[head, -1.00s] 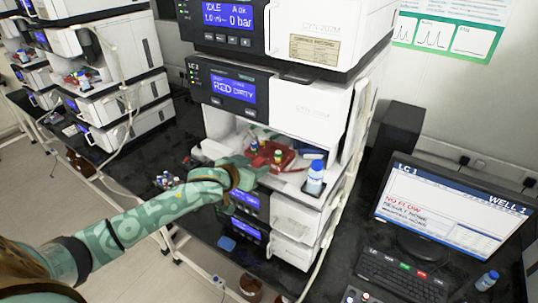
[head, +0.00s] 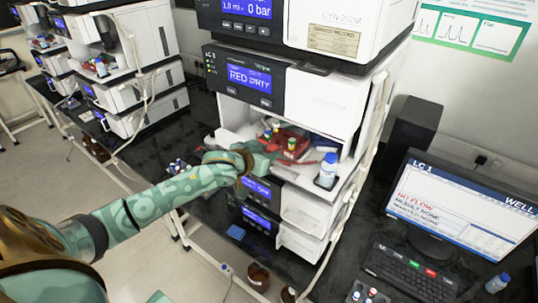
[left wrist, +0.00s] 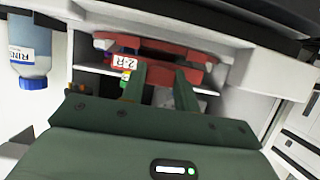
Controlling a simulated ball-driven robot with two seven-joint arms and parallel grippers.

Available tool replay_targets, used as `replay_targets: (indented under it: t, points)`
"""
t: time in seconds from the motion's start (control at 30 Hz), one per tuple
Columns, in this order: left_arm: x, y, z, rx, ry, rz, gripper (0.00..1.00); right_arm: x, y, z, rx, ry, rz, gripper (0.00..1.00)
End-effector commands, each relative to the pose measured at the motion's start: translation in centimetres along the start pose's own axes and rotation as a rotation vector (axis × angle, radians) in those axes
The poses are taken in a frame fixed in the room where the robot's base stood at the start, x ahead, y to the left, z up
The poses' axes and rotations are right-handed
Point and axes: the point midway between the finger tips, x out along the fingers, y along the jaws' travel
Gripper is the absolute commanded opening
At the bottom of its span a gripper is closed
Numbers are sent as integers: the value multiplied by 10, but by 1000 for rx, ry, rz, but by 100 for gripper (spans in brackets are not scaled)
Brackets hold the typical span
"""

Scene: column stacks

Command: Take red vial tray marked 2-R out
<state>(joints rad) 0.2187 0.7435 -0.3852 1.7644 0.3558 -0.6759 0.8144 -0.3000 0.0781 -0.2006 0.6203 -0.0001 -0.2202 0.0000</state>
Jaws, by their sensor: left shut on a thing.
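The red vial tray (head: 283,135) sits in the open bay of the middle instrument, with a few vials with coloured caps in it. In the left wrist view the tray (left wrist: 155,47) is seen upside down, with a white label (left wrist: 124,62) reading 2-R on its front. My left gripper (head: 264,160) reaches into the bay from the front left. In the left wrist view its two fingers (left wrist: 162,73) are shut on the tray's front part. The exact contact is partly hidden. My right gripper is in neither view.
A blue-capped bottle (head: 328,170) stands on the bay ledge right of the tray; it also shows in the left wrist view (left wrist: 29,53). The instrument's upper housing (head: 318,95) hangs over the bay. A monitor (head: 455,205) and keyboard (head: 412,268) stand at right.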

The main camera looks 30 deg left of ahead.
Motion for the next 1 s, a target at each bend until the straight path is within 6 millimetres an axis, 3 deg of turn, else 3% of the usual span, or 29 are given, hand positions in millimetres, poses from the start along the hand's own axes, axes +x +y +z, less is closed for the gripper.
replay_targets:
  t: [0.13,0.27,0.5,0.7,1.0]
  points:
    - [-7,-1,-18,1,4,0,7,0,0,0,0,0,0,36]
    - [-26,2,-26,1,2,1,7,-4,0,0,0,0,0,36]
    - [-78,7,-53,4,1,1,7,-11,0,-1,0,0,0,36]
    - [-129,14,-52,3,-2,2,7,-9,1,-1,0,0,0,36]
    - [-166,17,-53,0,-1,0,7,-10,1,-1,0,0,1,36]
